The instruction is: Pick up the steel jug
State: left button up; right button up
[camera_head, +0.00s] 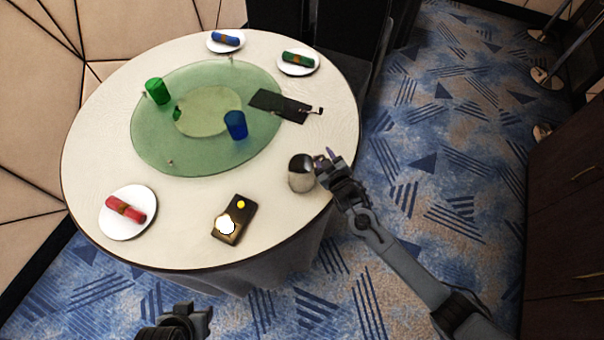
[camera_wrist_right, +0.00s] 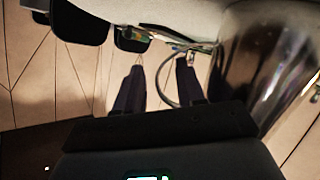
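The shiny steel jug (camera_head: 301,173) stands upright near the right edge of the round table. It fills the right side of the right wrist view (camera_wrist_right: 262,65). My right gripper (camera_head: 326,162) is at the jug's right side. In the right wrist view its two fingers (camera_wrist_right: 160,82) are apart, and a thin curved handle shows between them, closer to the right finger. Whether a finger touches the handle is unclear. My left gripper (camera_head: 192,314) is at the bottom of the head view, away from the table; its opening is unclear.
The round table (camera_head: 90,170) bears a green glass turntable (camera_head: 160,145) with a green cup (camera_head: 157,91) and a blue cup (camera_head: 236,125). A dark tray with candles (camera_head: 234,219) is left of the jug. Plates with rolled napkins sit around the rim. Dark chairs (camera_head: 335,35) stand behind.

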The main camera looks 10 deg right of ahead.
jog(key=shift+c, duration=0.2)
grip_shut()
dwell(0.4)
jog(key=shift+r, duration=0.15)
